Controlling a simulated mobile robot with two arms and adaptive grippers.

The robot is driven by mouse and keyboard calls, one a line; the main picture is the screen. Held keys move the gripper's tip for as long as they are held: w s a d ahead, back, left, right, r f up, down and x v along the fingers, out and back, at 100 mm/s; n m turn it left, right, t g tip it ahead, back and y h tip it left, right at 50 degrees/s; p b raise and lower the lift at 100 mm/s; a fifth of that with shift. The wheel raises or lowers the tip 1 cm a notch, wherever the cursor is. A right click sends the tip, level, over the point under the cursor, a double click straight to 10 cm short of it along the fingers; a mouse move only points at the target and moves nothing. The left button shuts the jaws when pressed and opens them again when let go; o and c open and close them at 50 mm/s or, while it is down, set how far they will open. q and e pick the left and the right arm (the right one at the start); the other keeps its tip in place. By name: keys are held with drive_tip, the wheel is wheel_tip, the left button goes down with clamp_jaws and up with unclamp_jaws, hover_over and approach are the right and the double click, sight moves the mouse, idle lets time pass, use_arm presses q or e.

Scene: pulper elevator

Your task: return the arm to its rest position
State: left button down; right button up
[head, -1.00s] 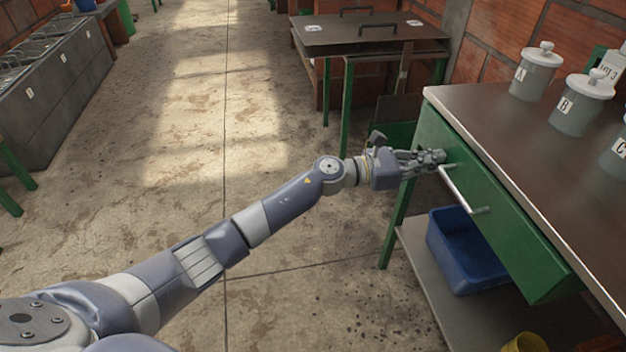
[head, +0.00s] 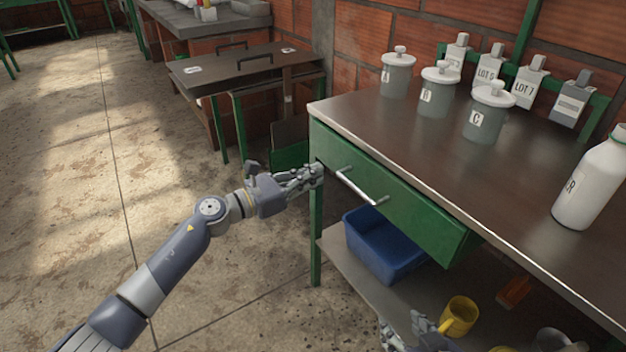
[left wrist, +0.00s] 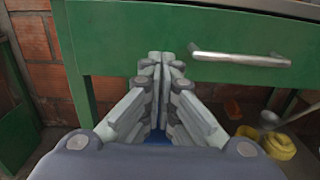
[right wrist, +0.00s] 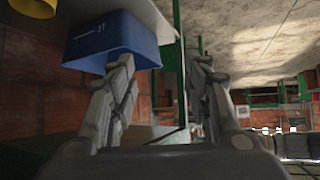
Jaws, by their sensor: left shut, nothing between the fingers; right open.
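My left gripper (head: 312,174) is at the left end of the green drawer front (head: 405,205), beside the metal handle (head: 358,186) and not around it. In the left wrist view its fingers (left wrist: 166,58) are together and empty, with the handle (left wrist: 240,58) to their right. Whether the fingertips touch the drawer front I cannot tell. My right gripper (head: 415,335) shows only partly at the bottom edge of the head view. In the right wrist view its fingers (right wrist: 158,75) are apart with nothing between them.
A blue bin (head: 385,245) and a yellow mug (head: 460,315) are on the lower shelf, near my right gripper. Lidded jars (head: 434,92) and a white bottle (head: 590,185) stand on the brown worktop (head: 440,150). The floor at left (head: 60,200) is clear.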

use_arm(q)
drive_tip(key=v, duration=0.9)
use_arm(e)
drive_tip(key=s+f+g, duration=0.1)
drive_tip(key=s+d+f+g, duration=0.1)
drive_tip(key=shift+s+d+f, duration=0.1)
drive_tip(key=shift+s+f, duration=0.05)
drive_tip(key=shift+s, duration=0.15)
